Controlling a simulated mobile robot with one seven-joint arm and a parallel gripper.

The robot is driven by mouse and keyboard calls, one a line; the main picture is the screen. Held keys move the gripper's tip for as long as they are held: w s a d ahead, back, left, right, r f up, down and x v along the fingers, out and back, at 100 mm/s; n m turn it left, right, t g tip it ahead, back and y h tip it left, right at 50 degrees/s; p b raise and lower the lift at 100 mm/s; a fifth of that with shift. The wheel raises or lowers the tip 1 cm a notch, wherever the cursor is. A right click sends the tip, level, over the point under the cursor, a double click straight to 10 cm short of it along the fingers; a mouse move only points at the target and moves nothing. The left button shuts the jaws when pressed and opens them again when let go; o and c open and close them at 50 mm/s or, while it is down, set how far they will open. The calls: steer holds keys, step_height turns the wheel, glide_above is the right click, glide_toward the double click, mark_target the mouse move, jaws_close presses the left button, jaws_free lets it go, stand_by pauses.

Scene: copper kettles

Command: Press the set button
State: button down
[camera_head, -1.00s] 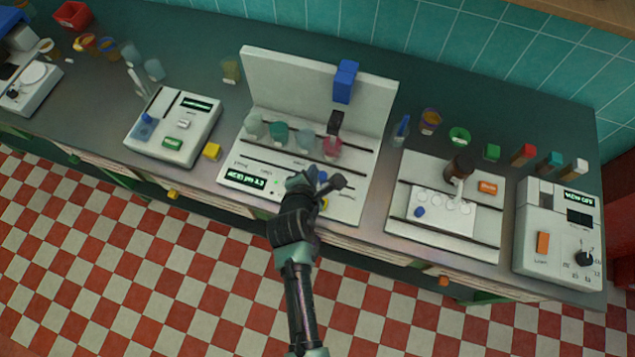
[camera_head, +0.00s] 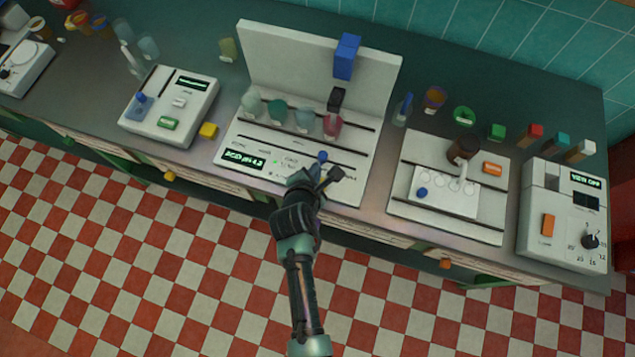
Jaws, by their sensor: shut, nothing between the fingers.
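The central device is a white bench unit (camera_head: 236,143) with a tall back panel and a lit green display (camera_head: 244,161) at its front left. Small labels and marks lie along its front; they are too small to read, so I cannot tell which control is the set button. A small blue knob (camera_head: 322,156) shows on the front part, just beyond my gripper. My gripper (camera_head: 328,177) is shut and empty over the unit's front right part. The arm hides some of the front edge. I cannot tell whether the gripper touches the surface.
Several cups, one a pink cup (camera_head: 333,125), stand on the unit under a blue block (camera_head: 346,57) and black nozzle. A white meter (camera_head: 203,85) stands left. A white plate with a brown bottle (camera_head: 463,148) and a white box (camera_head: 536,251) stand right.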

steer(key=shift+f+b, duration=1.95)
steer(key=shift+f, duration=0.85)
steer(key=shift+f, duration=0.1)
steer(key=shift+f, duration=0.3)
steer(key=shift+f+b, duration=0.5)
steer(key=shift+r, duration=0.15)
stand_by(0.4)
steer(key=shift+r+p, duration=0.8)
steer(key=shift+p, duration=0.2)
step_height(320, 180, up, 5)
steer(key=p, duration=0.5)
